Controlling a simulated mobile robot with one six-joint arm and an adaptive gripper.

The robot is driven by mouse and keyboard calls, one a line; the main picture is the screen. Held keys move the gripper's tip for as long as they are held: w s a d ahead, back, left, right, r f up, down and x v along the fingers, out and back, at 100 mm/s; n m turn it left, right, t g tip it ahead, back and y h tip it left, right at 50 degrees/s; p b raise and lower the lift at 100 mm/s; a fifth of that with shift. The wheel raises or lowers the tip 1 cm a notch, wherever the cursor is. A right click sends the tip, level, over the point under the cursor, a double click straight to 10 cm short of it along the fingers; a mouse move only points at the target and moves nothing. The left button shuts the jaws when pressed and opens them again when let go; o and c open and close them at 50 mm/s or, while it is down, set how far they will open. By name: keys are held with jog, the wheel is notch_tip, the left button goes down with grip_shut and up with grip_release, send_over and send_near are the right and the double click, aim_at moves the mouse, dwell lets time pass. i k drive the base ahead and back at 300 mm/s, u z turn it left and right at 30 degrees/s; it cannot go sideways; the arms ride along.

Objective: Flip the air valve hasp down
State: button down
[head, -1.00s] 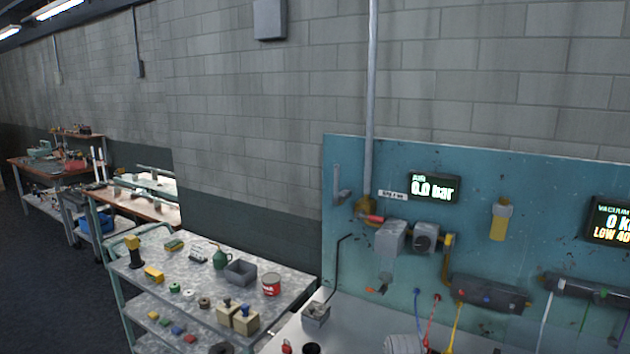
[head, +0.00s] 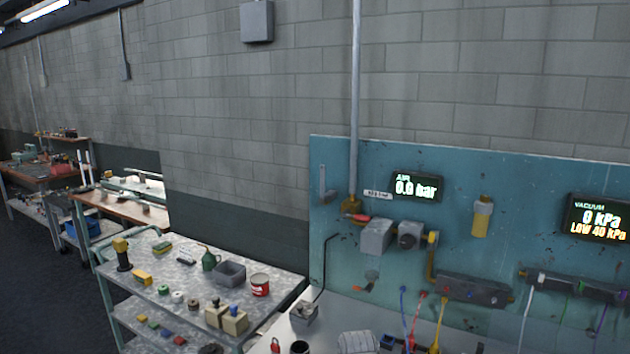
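The blue-green wall panel (head: 470,160) is at the right of the head view. A grey vertical pipe (head: 355,90) runs down to a brass valve (head: 353,206) with a red handle (head: 358,217) lying roughly sideways. Left of the valve, a grey bar-shaped bracket (head: 323,184) stands upright on the panel; it may be the hasp, but I cannot tell for sure. A small label (head: 378,194) is beside the valve. The air display (head: 416,187) appears to read 0.0 bar. My gripper is not in view.
Grey regulator blocks (head: 376,237) and a manifold (head: 473,289) with coloured hoses are mounted right of the valve. A vacuum display (head: 598,217) is at the right edge. A bench runs below the panel. A cart (head: 180,277) with small items stands left; open floor lies far left.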

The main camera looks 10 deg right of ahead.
aim_at(324, 198)
jog(key=u, duration=0.1)
jog(key=i, duration=1)
jog(key=z, duration=0.1)
